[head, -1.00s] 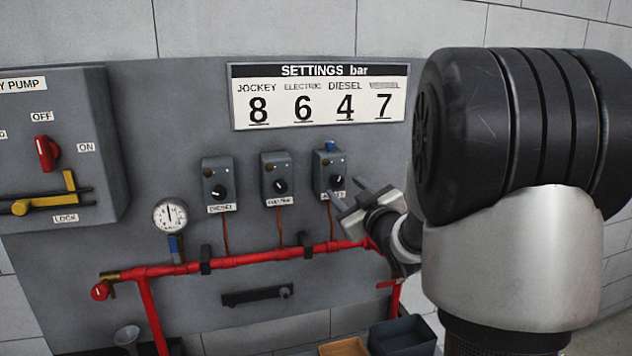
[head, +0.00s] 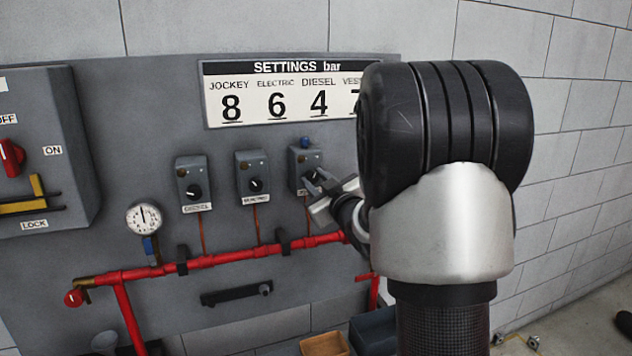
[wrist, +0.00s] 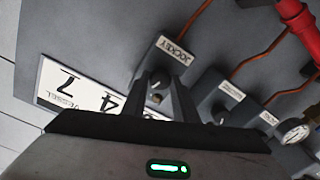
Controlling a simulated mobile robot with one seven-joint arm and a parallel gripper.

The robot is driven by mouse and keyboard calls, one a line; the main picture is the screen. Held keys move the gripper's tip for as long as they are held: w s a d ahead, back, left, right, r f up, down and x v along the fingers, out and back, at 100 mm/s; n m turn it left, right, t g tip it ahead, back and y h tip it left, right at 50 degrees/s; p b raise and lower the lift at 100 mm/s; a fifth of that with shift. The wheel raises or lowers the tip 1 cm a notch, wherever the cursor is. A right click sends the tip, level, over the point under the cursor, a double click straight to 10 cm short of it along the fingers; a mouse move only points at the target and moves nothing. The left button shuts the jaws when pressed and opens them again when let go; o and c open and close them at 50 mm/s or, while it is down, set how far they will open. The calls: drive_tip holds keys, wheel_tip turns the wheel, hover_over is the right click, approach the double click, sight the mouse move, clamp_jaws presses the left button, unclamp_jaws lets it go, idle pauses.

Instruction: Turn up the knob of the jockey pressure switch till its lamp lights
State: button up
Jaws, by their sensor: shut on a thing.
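The jockey pressure switch (head: 299,158) is the rightmost of the small grey boxes on the panel, with a blue piece on top. In the wrist view its JOCKEY label (wrist: 173,50) is readable. My gripper (head: 315,183) is at the front of this box. In the wrist view the fingers (wrist: 157,80) stand on either side of the knob (wrist: 158,86) and are shut on it. In the head view the fingers partly cover the knob and label. I see no clearly lit lamp on the box.
The electric switch (head: 247,168) and diesel switch (head: 187,175) stand close to the left. The settings board (head: 279,110) above reads JOCKEY 8. A red pipe (head: 220,262) runs below, with a gauge (head: 143,218) at its left. A wooden tray (head: 325,345) lies low in front.

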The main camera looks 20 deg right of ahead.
drive_tip(key=shift+f+b, duration=0.2)
drive_tip(key=shift+b, duration=0.2)
drive_tip(key=shift+r+m, duration=0.2)
drive_tip(key=shift+m, duration=0.2)
drive_tip(key=o, duration=1.1)
drive_tip(key=shift+c, duration=0.2)
drive_tip(key=shift+s, duration=0.1)
drive_tip(key=s+b, duration=0.2)
drive_tip(key=s, duration=1.5)
drive_tip(key=shift+s+d, duration=0.15)
drive_tip(key=shift+d, duration=0.15)
